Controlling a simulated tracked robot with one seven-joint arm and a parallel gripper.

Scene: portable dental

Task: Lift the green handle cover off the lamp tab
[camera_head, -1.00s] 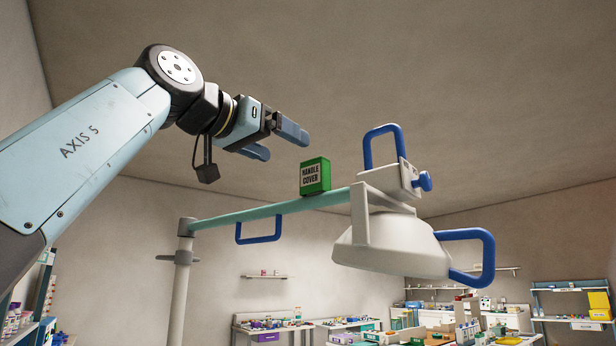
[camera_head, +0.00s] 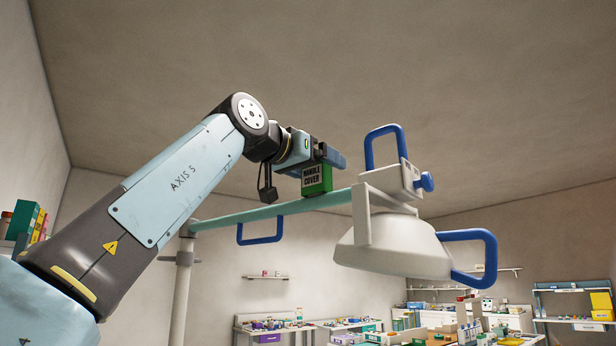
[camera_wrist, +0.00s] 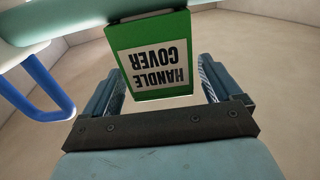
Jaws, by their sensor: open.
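The green handle cover (camera_head: 317,181) with a white "HANDLE COVER" label sits on top of the lamp's teal arm (camera_head: 270,211). My gripper (camera_head: 333,157) is at the cover's upper part, with a finger showing behind it in the head view. In the wrist view the cover (camera_wrist: 153,58) stands between my two open fingers (camera_wrist: 158,85), with a visible gap at the right one. The left finger's gap is narrow, and I cannot tell if it touches. The tab under the cover is hidden.
The white lamp head (camera_head: 395,247) with blue handles (camera_head: 470,234) is right of the cover. The pole (camera_head: 181,290) stands at left. Above is free room.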

